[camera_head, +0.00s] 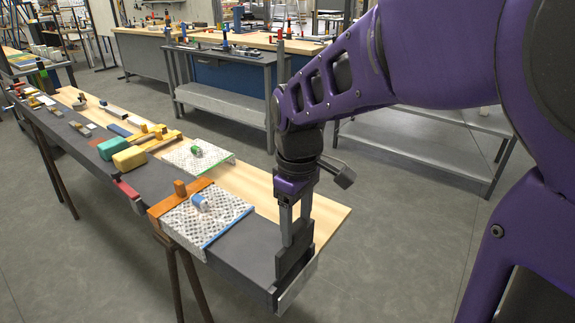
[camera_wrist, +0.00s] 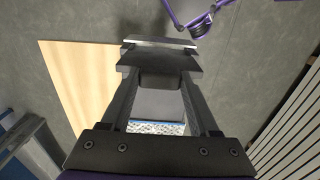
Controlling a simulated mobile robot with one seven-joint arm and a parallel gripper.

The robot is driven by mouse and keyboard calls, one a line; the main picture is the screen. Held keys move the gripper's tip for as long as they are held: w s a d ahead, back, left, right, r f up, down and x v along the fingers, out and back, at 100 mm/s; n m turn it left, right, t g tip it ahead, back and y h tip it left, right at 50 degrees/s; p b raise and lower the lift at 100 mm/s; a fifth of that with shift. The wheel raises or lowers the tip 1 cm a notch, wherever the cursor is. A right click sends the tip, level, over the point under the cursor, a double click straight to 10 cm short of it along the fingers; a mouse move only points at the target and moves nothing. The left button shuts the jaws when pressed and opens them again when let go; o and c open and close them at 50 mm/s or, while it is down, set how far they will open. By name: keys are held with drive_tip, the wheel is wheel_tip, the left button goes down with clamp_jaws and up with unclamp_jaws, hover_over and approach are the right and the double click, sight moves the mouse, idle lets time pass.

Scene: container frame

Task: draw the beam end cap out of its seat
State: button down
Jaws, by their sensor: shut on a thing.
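The dark grey beam (camera_head: 246,248) runs from the far left to the near right. The beam end cap (camera_head: 293,268) is at its near right end, with a dark upright part and a pale metal plate (camera_head: 297,288) on the outer face. My gripper (camera_head: 294,238) points down over this end and is shut on the cap's upright part. In the wrist view, the cap (camera_wrist: 160,60) sits between the fingertips of my gripper (camera_wrist: 160,72), with a pale edge beyond it. I cannot tell how deep the cap sits in the beam; the seat is hidden.
A patterned metal plate (camera_head: 205,222) with a blue edge and an orange block (camera_head: 180,188) lie on the beam close to my gripper. A wooden board (camera_head: 325,215) runs behind the beam. Green and yellow blocks lie farther left. Floor is clear right of the beam end.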

drive_tip(key=shift+r, duration=0.15)
drive_tip(key=shift+r+p, duration=3.7)
drive_tip(key=shift+r, duration=0.4)
